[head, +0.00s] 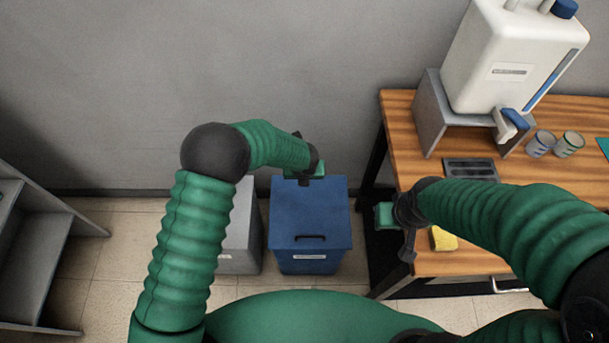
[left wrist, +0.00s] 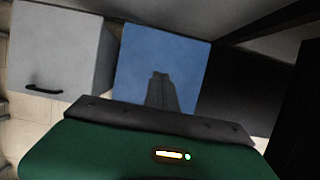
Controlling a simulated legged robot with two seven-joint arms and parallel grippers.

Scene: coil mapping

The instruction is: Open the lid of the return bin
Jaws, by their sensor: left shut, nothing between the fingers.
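A blue bin (head: 309,225) stands on the floor in the middle of the head view, its lid lying flat and closed with a dark handle (head: 310,238) near the front edge. It also shows in the left wrist view as a blue lid (left wrist: 190,55). A grey bin (head: 240,235) stands beside it on the left, its closed lid also in the left wrist view (left wrist: 55,45). The labels are too small to read. My left gripper (head: 304,181) is shut and empty over the blue lid's back edge. My right gripper (head: 407,250) is beside the table's left edge; its jaws are unclear.
A wooden table (head: 480,262) stands at the right with a white dispenser (head: 508,60), two cups (head: 541,143), a dark grate (head: 470,168) and a yellow sponge (head: 443,239). Grey steps (head: 38,255) stand at the far left. Floor (head: 115,240) between steps and bins is clear.

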